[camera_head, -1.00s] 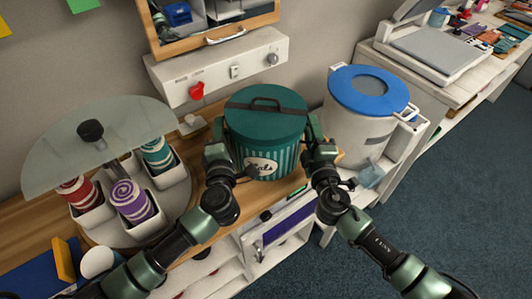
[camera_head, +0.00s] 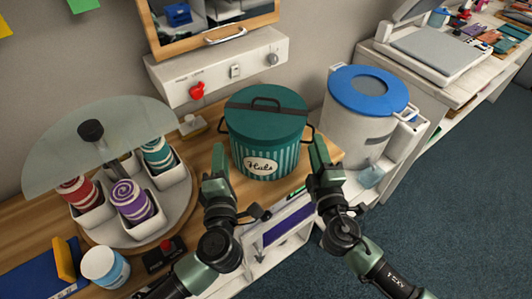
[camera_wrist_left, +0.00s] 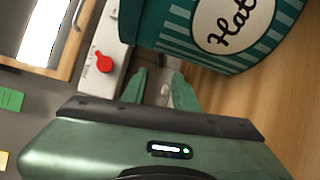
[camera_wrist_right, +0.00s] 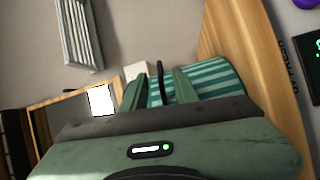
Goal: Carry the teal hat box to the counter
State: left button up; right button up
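The teal hat box (camera_head: 265,150) stands upright on the wooden counter top (camera_head: 203,148). It has a dark teal lid, a striped body and a label reading "Hats". A top handle and dark side handles show. My left gripper (camera_head: 217,163) is open, in front of and left of the box. In the left wrist view its fingers (camera_wrist_left: 160,90) are apart and empty, with the box (camera_wrist_left: 205,42) beside them. My right gripper (camera_head: 318,155) is open near the box's right side. In the right wrist view the dark side handle (camera_wrist_right: 160,82) appears between its spread fingers, not visibly clamped.
A round carousel (camera_head: 180,205) with several spools in holders stands left of the box under a frosted cover (camera_head: 80,140). A grey bin with a blue lid (camera_head: 368,92) stands at the right. A white panel with a red knob (camera_head: 196,91) is behind.

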jog(key=s, duration=0.3)
jog(key=s+d, duration=0.1)
jog(key=s, duration=0.1)
jog(key=shift+s+f, duration=0.1)
dwell(0.4)
